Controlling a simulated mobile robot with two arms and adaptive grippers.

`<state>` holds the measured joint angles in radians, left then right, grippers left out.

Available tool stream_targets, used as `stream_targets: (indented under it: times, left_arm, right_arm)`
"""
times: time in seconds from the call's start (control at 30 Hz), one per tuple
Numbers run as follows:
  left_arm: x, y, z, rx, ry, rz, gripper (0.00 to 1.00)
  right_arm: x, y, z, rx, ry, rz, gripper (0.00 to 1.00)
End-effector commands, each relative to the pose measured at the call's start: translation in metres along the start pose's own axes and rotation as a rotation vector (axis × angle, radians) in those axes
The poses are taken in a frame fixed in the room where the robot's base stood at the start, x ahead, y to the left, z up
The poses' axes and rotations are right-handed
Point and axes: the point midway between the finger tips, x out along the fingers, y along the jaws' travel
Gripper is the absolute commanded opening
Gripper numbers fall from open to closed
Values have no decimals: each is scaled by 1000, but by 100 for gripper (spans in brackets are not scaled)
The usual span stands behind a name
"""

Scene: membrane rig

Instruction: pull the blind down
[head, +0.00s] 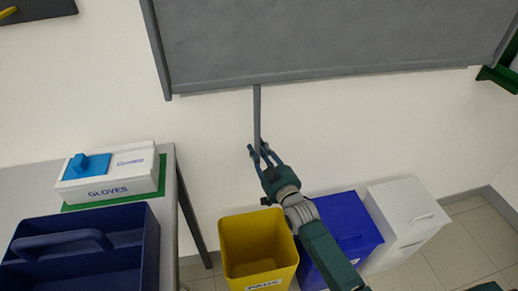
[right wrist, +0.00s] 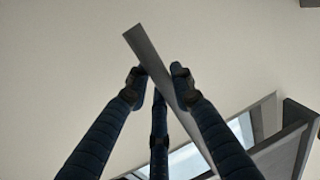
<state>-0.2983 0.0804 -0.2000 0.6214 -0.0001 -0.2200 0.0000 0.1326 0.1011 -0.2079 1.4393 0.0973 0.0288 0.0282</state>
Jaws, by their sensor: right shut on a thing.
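The grey blind (head: 330,40) hangs on the wall at the top of the head view, its bottom edge above the bins. A narrow grey pull strap (head: 257,112) hangs down from that bottom edge. My right gripper (head: 262,152) is shut on the strap near its lower end, below the blind. In the right wrist view the strap (right wrist: 152,55) runs between the fingers of the right gripper (right wrist: 158,82), and its end sticks out past them. A bright opening (right wrist: 180,160) and dark frame show behind the fingers there. My left gripper is not in view.
A yellow bin (head: 258,240), a blue bin (head: 350,225) and a white bin (head: 405,215) stand on the floor below. At left, a table (head: 168,190) carries a glove box (head: 110,180) and a dark blue tote (head: 125,220). The wall around the strap is clear.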

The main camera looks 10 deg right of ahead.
Motion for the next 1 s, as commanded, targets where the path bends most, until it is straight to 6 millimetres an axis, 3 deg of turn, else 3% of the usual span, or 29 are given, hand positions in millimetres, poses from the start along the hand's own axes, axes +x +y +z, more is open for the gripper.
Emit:
stream_targets:
  times: [0.07, 0.1, 0.2, 0.57, 0.67, 1.0]
  left_arm:
    - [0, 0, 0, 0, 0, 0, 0]
    - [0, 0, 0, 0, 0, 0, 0]
    - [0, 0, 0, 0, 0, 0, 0]
    - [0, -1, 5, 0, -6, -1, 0]
    - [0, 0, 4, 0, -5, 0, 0]
    - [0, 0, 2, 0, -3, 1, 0]
  right_arm:
    - [-2, -1, 9, 0, -18, -2, 0]
    - [-2, -1, 9, 0, -19, -2, 25]
    - [-2, -1, 9, 0, -18, -2, 42]
    - [-7, -1, 6, 0, -12, 0, 42]
    - [-20, -1, 6, 1, -12, 0, 42]
    - [-91, -1, 6, 0, -15, -1, 42]
